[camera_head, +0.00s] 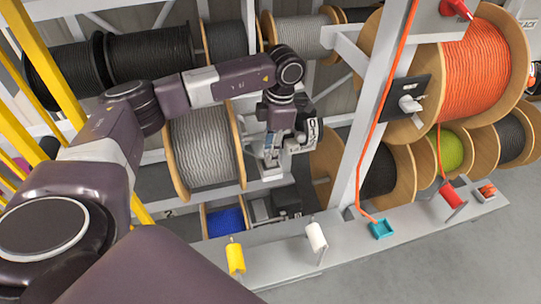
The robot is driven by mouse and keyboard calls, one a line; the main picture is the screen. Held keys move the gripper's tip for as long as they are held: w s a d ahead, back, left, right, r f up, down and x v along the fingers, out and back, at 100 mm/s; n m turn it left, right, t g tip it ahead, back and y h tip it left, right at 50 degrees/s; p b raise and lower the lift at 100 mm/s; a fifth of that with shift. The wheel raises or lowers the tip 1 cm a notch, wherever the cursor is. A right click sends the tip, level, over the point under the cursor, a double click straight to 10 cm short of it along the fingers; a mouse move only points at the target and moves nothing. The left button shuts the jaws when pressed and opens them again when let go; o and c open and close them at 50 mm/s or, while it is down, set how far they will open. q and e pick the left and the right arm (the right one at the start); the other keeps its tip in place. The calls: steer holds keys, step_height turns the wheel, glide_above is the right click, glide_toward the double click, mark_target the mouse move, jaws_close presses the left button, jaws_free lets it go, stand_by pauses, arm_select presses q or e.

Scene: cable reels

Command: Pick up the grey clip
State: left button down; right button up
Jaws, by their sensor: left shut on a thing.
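The fingers cover much of this piece. I cannot tell whether it touches the ledge below it. My right gripper does not show.
A grey cable reel (201,148) stands left of the gripper. A white post (371,120) with an orange cable rises to the right. The front rail (345,248) holds a teal clip (382,229), a white spool (316,236) and a yellow spool (235,257).

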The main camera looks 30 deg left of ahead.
arm_select(q)
step_height(320, 180, up, 9)
steer(key=b, duration=0.3)
steer(key=shift+w+r, duration=0.1)
step_height(320, 180, up, 9)
steer(key=p, duration=0.1)
steer(key=shift+r, duration=0.2)
steer(key=shift+r, duration=0.1)
step_height(320, 180, up, 5)
steer(key=p, duration=0.5)
